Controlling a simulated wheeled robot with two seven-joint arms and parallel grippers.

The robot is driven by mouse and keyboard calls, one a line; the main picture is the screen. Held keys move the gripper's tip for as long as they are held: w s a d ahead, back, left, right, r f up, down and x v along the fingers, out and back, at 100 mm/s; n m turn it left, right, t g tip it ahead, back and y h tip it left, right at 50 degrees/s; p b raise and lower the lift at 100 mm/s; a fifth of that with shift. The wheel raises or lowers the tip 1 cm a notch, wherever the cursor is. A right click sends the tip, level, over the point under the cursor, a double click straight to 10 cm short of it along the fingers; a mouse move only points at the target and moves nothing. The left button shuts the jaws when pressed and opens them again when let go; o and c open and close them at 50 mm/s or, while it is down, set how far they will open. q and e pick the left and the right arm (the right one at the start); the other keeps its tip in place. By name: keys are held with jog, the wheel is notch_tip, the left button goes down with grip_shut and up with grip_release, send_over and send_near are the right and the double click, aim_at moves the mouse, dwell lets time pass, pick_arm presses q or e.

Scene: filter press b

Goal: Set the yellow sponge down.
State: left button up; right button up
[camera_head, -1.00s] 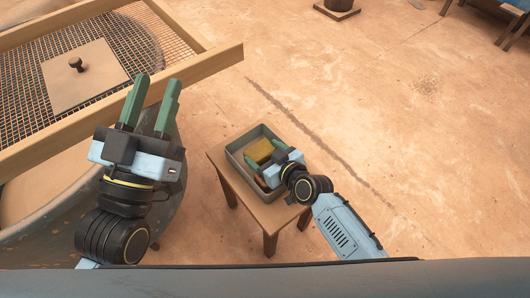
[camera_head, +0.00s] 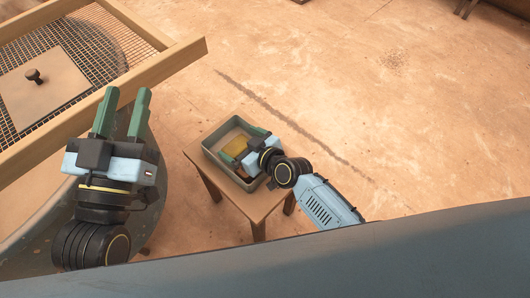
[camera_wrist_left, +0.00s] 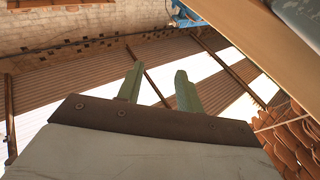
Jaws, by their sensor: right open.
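The yellow sponge (camera_head: 236,146) is inside a grey-green tray (camera_head: 221,166) on a small wooden table (camera_head: 259,207). My right gripper (camera_head: 243,146) reaches into the tray from the right, its fingers open around or just beside the sponge. One green finger shows on the sponge's far side; the other is partly hidden, and I cannot tell whether either touches the sponge. My left gripper (camera_head: 122,113) is raised at the left, open and empty, fingers pointing up. It also shows in the left wrist view (camera_wrist_left: 158,88), its fingers apart with nothing between them.
A wood-framed mesh screen (camera_head: 118,65) with a knobbed board (camera_head: 45,85) lies over a large round vessel (camera_head: 150,200) at the left, close to my left gripper. A brownish item (camera_head: 245,176) lies in the tray. The floor right of the table is clear.

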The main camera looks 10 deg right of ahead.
jog(key=p+v, duration=0.2)
jog(key=v, duration=0.4)
jog(key=shift+a+r+p, duration=0.1)
jog(key=shift+r+p, duration=0.1)
jog(key=shift+p, duration=0.1)
pick_arm(q)
jog(key=s+a+f+g+y+p, duration=0.1)
jog(key=s+a+f+g+y, duration=0.1)
jog(key=f+g, duration=0.4)
jog(key=s+a+f+g+y+p, duration=0.1)
jog(key=s+f+g, duration=0.4)
jog(key=f, duration=0.6)
jog(key=a+g+y, duration=0.1)
jog(key=a+g, duration=0.1)
jog(key=shift+s+a+f+n+g+y, duration=0.3)
jog(key=shift+s+a+f+n+y, duration=0.05)
jog(key=shift+a+n+y, duration=0.05)
pick_arm(e)
jog(key=s+d+r+m+g+h, duration=0.4)
jog(key=s+d+r+h, duration=0.3)
jog(key=s+d+r, duration=0.5)
jog(key=s+d+m, duration=0.1)
jog(key=s+d, duration=0.2)
jog(key=shift+s+d, duration=0.2)
jog(key=shift+d, duration=0.15)
